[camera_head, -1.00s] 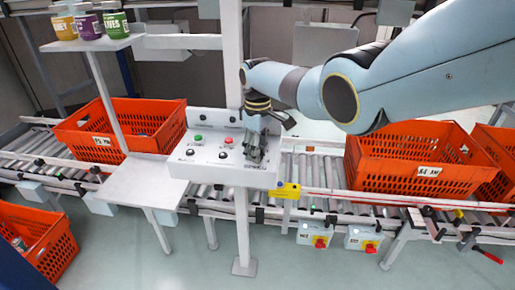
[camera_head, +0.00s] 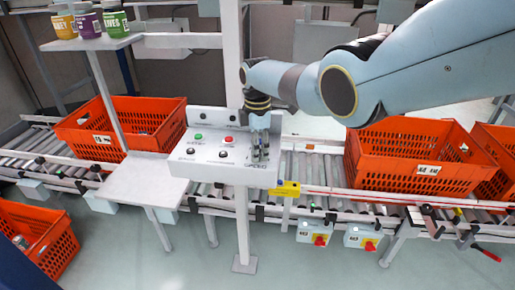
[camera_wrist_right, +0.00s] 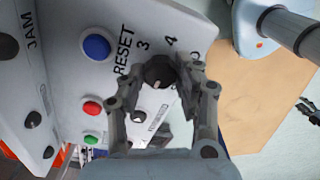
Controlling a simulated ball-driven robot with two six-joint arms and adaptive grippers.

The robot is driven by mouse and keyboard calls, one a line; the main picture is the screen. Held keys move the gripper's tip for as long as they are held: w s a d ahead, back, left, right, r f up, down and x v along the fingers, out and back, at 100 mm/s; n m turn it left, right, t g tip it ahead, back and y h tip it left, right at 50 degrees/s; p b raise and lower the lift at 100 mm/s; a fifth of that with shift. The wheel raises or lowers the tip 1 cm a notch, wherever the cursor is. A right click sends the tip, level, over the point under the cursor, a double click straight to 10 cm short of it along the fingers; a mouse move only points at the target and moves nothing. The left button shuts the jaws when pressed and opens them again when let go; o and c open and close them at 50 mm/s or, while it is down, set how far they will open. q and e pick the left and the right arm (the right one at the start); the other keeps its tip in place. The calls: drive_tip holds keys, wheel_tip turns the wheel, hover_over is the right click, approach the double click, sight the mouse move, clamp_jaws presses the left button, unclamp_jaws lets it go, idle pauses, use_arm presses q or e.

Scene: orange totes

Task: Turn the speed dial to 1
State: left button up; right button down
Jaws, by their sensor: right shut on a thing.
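The speed dial (camera_wrist_right: 158,72) is a black round knob on the white control panel (camera_head: 205,170); the wrist view shows the digits 3 and 4 beside it and part of another digit to the right. A small pale mark shows on the knob, pointing to the lower side of the picture. My right gripper (camera_wrist_right: 160,75) is shut on the dial, one finger on each side. In the head view the right gripper (camera_head: 261,153) covers the panel's right end and hides the dial.
The panel also carries a green button (camera_head: 198,137), a red button (camera_head: 229,140) and black knobs. A blue button (camera_wrist_right: 96,46) shows in the wrist view. Orange totes (camera_head: 430,185) stand on the roller conveyor to both sides. A shelf with jars (camera_head: 87,25) is at upper left.

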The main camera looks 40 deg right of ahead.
drive_tip(key=shift+n, duration=0.6)
drive_tip(key=c, duration=0.9)
unclamp_jaws()
drive_tip(key=shift+c, duration=0.2)
drive_tip(key=shift+r, duration=0.15)
wheel_tip(320, 180, up, 12)
